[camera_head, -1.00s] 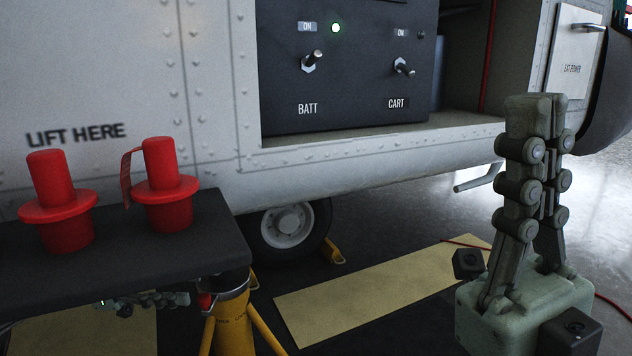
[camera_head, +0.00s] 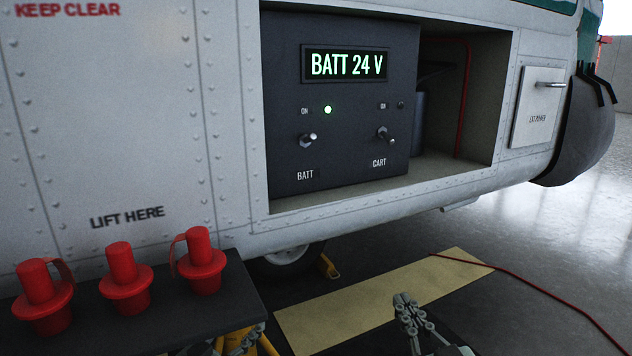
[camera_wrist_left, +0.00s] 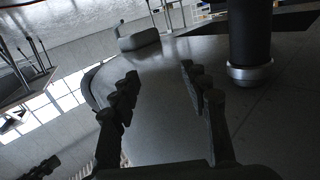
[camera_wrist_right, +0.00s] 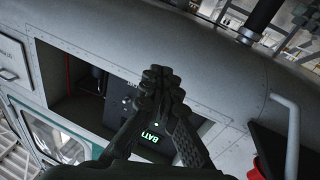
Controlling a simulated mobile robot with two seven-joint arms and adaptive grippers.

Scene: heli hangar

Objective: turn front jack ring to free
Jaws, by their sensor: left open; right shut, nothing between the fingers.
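Yellow parts of the jack (camera_head: 267,345) show at the bottom of the head view, below LIFT HERE. Its upper part is hidden by the dark shelf, and I cannot make out the ring's setting. In the left wrist view a dark post with a silver collar (camera_wrist_left: 249,73) meets the grey hull, right of my open left gripper (camera_wrist_left: 158,75); the fingers are apart from it. My left gripper shows only partly in the head view (camera_head: 243,340), beside the yellow parts. My right gripper (camera_head: 403,300) is shut and empty, low in front of the hull.
A dark shelf (camera_head: 150,335) at lower left carries three red plugs (camera_head: 123,278). The open bay holds a panel (camera_head: 345,130) reading BATT 24 V, with BATT and CART switches. A red cable (camera_head: 560,305) lies on the floor at right.

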